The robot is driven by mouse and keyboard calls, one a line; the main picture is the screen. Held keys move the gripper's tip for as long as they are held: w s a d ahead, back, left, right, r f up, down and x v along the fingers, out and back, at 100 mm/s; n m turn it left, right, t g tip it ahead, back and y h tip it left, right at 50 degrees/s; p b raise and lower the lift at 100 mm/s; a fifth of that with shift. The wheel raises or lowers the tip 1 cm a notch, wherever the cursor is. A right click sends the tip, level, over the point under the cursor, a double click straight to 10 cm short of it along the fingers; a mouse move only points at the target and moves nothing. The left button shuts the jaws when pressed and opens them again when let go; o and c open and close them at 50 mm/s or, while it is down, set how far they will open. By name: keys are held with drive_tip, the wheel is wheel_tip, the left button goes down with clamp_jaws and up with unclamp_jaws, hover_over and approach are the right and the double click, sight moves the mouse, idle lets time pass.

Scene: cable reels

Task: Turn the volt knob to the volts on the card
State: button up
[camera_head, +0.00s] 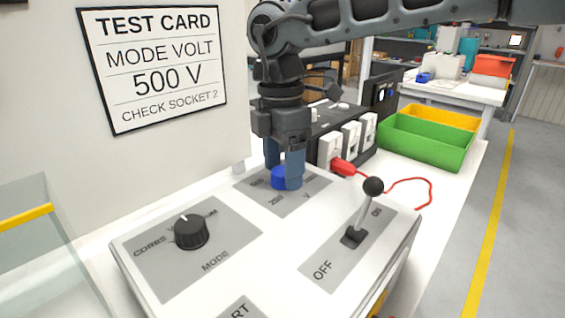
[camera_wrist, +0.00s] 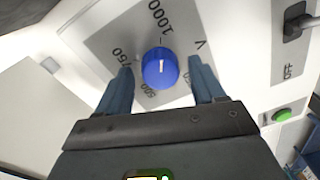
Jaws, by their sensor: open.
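The test card (camera_head: 155,62) on the wall reads MODE VOLT, 500 V, CHECK SOCKET 2. The blue volt knob (camera_head: 278,178) is on the panel's far grey plate; in the wrist view the knob (camera_wrist: 160,67) shows a white line running along the direction of the 1000 mark. The 750 label is left of it and smaller labels below are partly hidden. My gripper (camera_head: 283,180) is open, pointing down, with one finger on each side of the knob; in the wrist view gaps show between the fingers (camera_wrist: 160,80) and the knob.
The black MODE knob (camera_head: 191,232) sits left on the panel (camera_head: 270,255). A ball-topped lever (camera_head: 366,208) stands at right between OFF and ON. A red plug (camera_head: 343,167) with cable, white sockets (camera_head: 350,137) and a green bin (camera_head: 425,142) lie beyond.

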sight(281, 169)
wheel_tip(281, 169, up, 8)
drive_tip(key=shift+w+a+f, duration=0.1)
drive_tip(key=shift+w, duration=0.05)
idle(0.3)
